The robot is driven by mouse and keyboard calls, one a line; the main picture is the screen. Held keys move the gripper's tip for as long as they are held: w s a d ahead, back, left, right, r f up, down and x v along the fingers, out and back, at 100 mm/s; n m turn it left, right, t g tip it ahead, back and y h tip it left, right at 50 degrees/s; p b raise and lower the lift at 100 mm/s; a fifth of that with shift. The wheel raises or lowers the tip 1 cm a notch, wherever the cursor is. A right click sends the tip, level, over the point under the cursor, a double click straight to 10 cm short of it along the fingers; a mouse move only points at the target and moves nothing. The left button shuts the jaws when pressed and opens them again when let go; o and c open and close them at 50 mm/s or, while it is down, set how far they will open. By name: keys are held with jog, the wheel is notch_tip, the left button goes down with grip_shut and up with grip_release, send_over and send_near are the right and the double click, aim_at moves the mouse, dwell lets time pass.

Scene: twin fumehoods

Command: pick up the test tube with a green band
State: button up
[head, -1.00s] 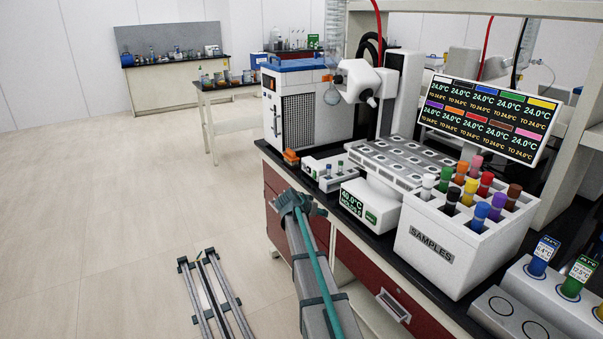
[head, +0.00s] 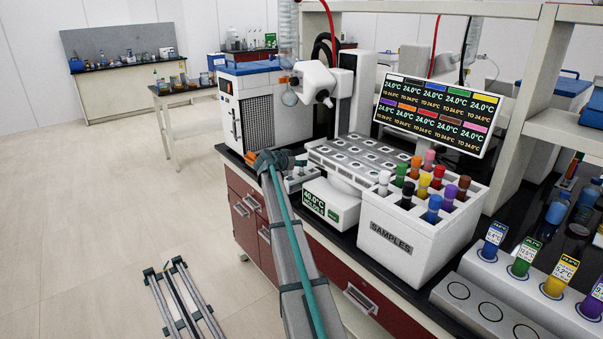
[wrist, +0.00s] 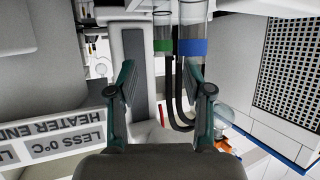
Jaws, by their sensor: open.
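In the wrist view, a clear test tube with a green band (wrist: 163,45) hangs into the top of the picture, beside a tube with a blue band (wrist: 193,46). Both lie beyond my gripper (wrist: 162,78), whose two fingers are apart with nothing between them. The green-banded tube is nearly in line with the gap; the blue-banded one is nearer the right finger. In the head view, my gripper (head: 272,160) is at the bench's front edge, by the small white rack (head: 292,183), and partly covers it. The banded tubes cannot be made out clearly there.
A white SAMPLES box (head: 393,244) of capped tubes stands right of the heater block (head: 330,204). A boxy blue-topped unit (head: 270,100) stands behind my gripper. A front-right rack (head: 510,295) holds labelled tubes.

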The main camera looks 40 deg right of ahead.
aim_at(302, 173)
jog(key=p+x, duration=0.1)
jog(key=x, duration=0.1)
jog(key=p+x, duration=0.1)
jog(key=x, duration=0.1)
jog(key=shift+w+d+f, duration=0.15)
jog(key=shift+w, duration=0.15)
jog(key=shift+d+f, duration=0.25)
grip_shut()
